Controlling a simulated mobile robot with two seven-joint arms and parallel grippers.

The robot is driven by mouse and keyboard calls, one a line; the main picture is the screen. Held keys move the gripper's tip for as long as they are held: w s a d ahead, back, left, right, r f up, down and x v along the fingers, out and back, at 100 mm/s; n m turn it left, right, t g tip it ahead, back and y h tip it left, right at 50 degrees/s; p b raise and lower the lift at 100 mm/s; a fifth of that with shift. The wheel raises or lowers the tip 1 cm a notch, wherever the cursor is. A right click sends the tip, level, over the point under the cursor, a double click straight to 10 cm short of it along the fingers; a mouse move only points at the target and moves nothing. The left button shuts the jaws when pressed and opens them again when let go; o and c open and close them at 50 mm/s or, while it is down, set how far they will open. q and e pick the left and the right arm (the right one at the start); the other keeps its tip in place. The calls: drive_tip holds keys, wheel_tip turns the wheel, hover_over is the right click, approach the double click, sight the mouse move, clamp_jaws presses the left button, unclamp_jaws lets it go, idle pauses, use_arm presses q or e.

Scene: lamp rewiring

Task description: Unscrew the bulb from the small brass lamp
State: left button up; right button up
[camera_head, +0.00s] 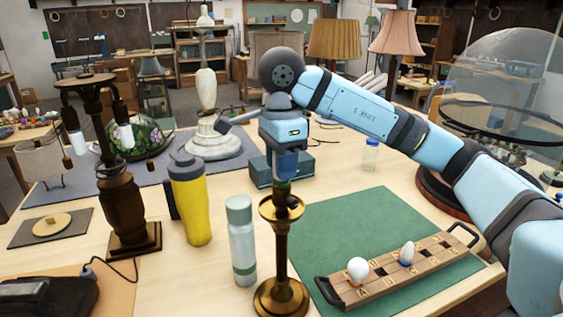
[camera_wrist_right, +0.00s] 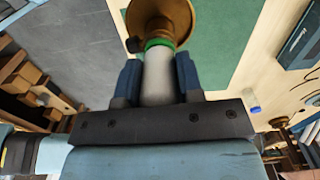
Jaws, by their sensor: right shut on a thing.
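The small brass lamp (camera_head: 281,250) stands upright at the front middle of the table, next to a green mat. My right gripper (camera_head: 284,175) is directly above its socket, pointing down. In the right wrist view the gripper (camera_wrist_right: 158,82) is shut on a whitish bulb (camera_wrist_right: 158,76), one finger on each side. A green ring (camera_wrist_right: 159,43) shows at the bulb's base, close against the brass lamp (camera_wrist_right: 160,14). I cannot tell whether the bulb is still threaded in. The head view hides most of the bulb behind the gripper. My left gripper is not in view.
A pale bottle (camera_head: 241,240) and yellow tumbler (camera_head: 191,200) stand close left of the lamp. A dark lamp (camera_head: 125,205) stands farther left.

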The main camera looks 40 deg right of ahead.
drive_tip(key=n+b, duration=0.1)
drive_tip(key=n, duration=0.4)
drive_tip(key=shift+n, duration=1.2)
drive_tip(key=n, duration=0.4)
drive_tip(key=shift+b, duration=0.35)
drive_tip(key=n, duration=0.4)
drive_tip(key=shift+r, duration=0.1)
drive_tip(key=n, duration=0.3)
drive_tip(key=shift+b, duration=0.3)
drive_tip(key=n, duration=0.5)
